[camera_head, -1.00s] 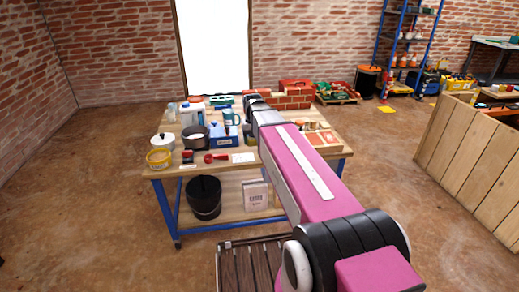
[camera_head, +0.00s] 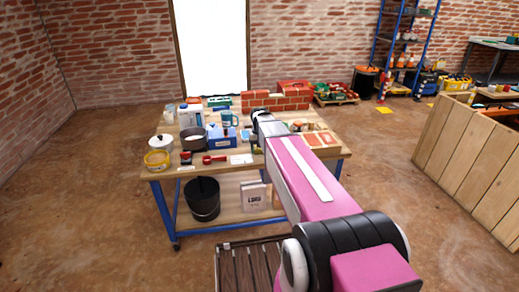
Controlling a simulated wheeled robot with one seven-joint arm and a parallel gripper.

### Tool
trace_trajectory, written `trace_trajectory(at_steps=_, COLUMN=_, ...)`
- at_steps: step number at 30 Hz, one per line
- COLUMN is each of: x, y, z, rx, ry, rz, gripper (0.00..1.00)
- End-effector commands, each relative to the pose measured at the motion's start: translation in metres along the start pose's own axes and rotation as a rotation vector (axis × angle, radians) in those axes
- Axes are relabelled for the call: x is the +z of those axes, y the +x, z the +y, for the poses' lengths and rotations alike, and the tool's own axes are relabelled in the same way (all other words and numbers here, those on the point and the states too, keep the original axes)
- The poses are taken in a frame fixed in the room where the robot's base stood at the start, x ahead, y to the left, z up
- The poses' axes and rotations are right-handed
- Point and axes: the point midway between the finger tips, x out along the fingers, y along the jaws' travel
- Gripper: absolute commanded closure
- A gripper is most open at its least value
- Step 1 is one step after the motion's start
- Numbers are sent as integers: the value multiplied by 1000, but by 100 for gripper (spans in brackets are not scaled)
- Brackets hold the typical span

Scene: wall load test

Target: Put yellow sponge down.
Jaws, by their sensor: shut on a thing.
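My arm reaches from the lower right over the workbench (camera_head: 225,170). Its dark end, with my gripper (camera_head: 259,115), is over the middle of the bench, in front of a small brick wall (camera_head: 276,103). The fingers are seen from behind and too small to make out. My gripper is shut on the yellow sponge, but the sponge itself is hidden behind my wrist. I cannot tell whether the sponge touches the bench top.
A black bucket (camera_head: 202,198) sits on the lower shelf.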

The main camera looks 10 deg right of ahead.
Motion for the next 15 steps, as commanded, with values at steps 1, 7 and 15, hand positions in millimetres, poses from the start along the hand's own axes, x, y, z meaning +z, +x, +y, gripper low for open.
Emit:
trace_trajectory(at_steps=1, x=0, y=0, z=0, rx=0, ry=0, rz=0, gripper=63)
trace_trajectory(at_steps=7, x=0, y=3, z=0, rx=0, ry=0, rz=0, gripper=63)
trace_trajectory(at_steps=15, x=0, y=3, z=0, rx=0, ry=0, rz=0, gripper=12)
